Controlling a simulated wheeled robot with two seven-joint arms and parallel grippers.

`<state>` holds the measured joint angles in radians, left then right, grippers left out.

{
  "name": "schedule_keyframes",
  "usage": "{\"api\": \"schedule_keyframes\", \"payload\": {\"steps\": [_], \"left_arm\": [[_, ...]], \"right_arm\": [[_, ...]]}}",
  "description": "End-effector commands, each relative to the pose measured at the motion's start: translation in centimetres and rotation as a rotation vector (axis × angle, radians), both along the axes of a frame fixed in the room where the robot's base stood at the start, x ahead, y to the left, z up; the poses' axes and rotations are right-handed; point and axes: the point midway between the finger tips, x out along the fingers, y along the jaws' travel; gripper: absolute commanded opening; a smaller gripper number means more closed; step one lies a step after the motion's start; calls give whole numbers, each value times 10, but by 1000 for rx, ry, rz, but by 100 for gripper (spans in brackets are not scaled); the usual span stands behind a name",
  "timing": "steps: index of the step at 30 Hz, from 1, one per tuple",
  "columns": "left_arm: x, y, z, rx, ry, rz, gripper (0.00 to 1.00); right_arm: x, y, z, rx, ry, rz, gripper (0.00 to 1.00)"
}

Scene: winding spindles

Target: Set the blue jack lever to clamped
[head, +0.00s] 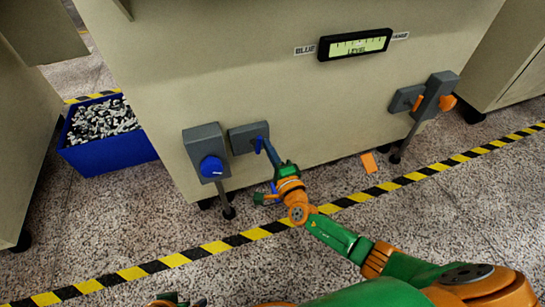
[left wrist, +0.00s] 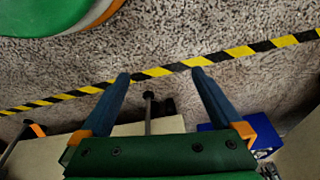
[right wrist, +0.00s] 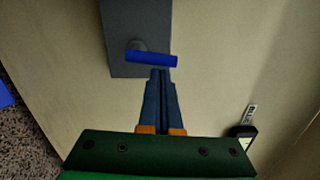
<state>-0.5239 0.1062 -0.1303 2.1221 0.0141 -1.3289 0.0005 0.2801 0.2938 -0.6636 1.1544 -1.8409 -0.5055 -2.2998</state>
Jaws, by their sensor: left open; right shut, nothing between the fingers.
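The blue jack lever (head: 258,145) is a short blue bar on a grey box (head: 240,131) on the beige machine's front. In the right wrist view the lever (right wrist: 150,58) lies nearly level, tilted slightly down to the right, across the grey box (right wrist: 138,25). My right gripper (right wrist: 161,72) is shut and empty; its fingertips are right at the lever's right half, but I cannot tell whether they touch. In the head view the right gripper (head: 270,152) partly hides the lever. My left gripper (left wrist: 160,73) is open and empty above the floor, away from the lever.
A blue knob (head: 211,168) on another grey box is left of the lever, above a jack foot (head: 229,212). A level display (head: 355,44) is higher up; orange controls (head: 447,102) are at right. A blue bin (head: 108,153) stands left. Striped tape (head: 215,246) crosses the floor.

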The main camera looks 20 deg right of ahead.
Motion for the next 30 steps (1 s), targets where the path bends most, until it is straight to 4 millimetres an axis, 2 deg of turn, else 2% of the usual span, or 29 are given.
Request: {"api": "schedule_keyframes", "payload": {"steps": [9,24,27,30], "left_arm": [[-1,0,-11,2,8,-1,100],[-1,0,-13,2,9,-1,100],[-1,0,-12,2,9,-1,100],[1,0,-1,-1,-7,0,100]], "right_arm": [[0,3,2,1,0,1,0],[0,3,1,3,0,0,0],[2,-2,0,2,0,0,0],[8,-14,-1,0,-1,-1,0]]}}
